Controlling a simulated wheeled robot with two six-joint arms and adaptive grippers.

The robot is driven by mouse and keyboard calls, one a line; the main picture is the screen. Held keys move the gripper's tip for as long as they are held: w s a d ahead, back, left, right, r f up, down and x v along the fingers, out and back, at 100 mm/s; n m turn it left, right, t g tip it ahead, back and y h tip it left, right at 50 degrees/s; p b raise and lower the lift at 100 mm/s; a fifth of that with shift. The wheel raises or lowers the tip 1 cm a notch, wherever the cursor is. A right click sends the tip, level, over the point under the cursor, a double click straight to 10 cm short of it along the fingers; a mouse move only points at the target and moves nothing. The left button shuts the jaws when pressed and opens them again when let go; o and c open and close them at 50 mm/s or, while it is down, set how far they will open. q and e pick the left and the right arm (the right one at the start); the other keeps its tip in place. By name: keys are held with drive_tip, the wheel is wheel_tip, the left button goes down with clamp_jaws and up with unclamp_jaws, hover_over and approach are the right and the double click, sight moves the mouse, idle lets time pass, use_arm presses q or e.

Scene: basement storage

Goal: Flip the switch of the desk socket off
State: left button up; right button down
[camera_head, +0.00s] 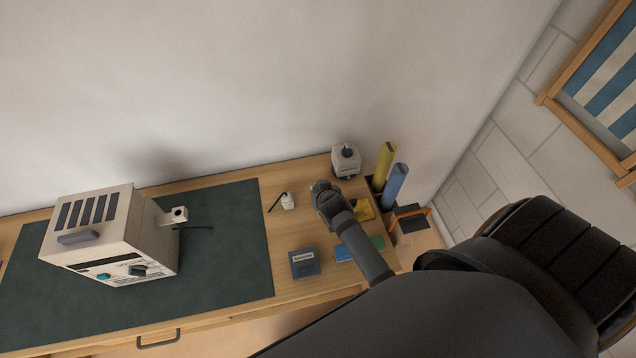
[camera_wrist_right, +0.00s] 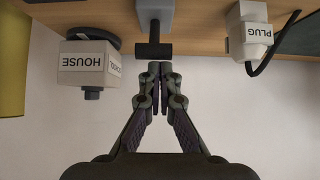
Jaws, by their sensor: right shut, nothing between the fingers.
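My right gripper (camera_head: 322,190) reaches over the right part of the desk, its fingers shut and empty. In the right wrist view, which shows the desk upside down, the closed fingertips (camera_wrist_right: 160,68) are just short of a black crossbar (camera_wrist_right: 153,50) on a grey block (camera_wrist_right: 155,18). I cannot tell whether they touch it. This block looks like the desk socket with its switch, but no label shows; the gripper seems to hide it in the head view. A white block labelled PLUG (camera_wrist_right: 251,37), with a black cord, is beside it. My left gripper is not in view.
Yellow (camera_head: 384,163) and blue (camera_head: 394,186) rolls stand right. A beige appliance (camera_head: 110,237) stands on the green mat (camera_head: 225,265). A dark box (camera_head: 304,263) lies in front.

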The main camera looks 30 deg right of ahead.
drive_tip(key=shift+s+a, duration=0.1)
drive_tip(key=shift+s, duration=0.3)
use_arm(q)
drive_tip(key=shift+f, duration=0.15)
use_arm(e)
drive_tip(key=shift+s+f, duration=0.15)
drive_tip(key=shift+s, duration=0.05)
drive_tip(key=shift+s+a+f, duration=0.1)
drive_tip(key=shift+f, duration=0.05)
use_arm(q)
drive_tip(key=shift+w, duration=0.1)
use_arm(e)
drive_tip(key=r+p, duration=0.1)
drive_tip(key=w+r, duration=0.1)
drive_tip(key=w+r+p, duration=0.1)
drive_tip(key=shift+w+d+r+p, duration=0.1)
drive_tip(key=shift+d+p, duration=0.2)
use_arm(q)
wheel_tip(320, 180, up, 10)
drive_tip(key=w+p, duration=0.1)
drive_tip(key=p, duration=0.6)
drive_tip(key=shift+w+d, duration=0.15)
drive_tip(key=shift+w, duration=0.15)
use_arm(e)
drive_tip(key=v, duration=0.9)
drive_tip(key=shift+s+f, duration=0.3)
drive_tip(key=shift+f, duration=0.05)
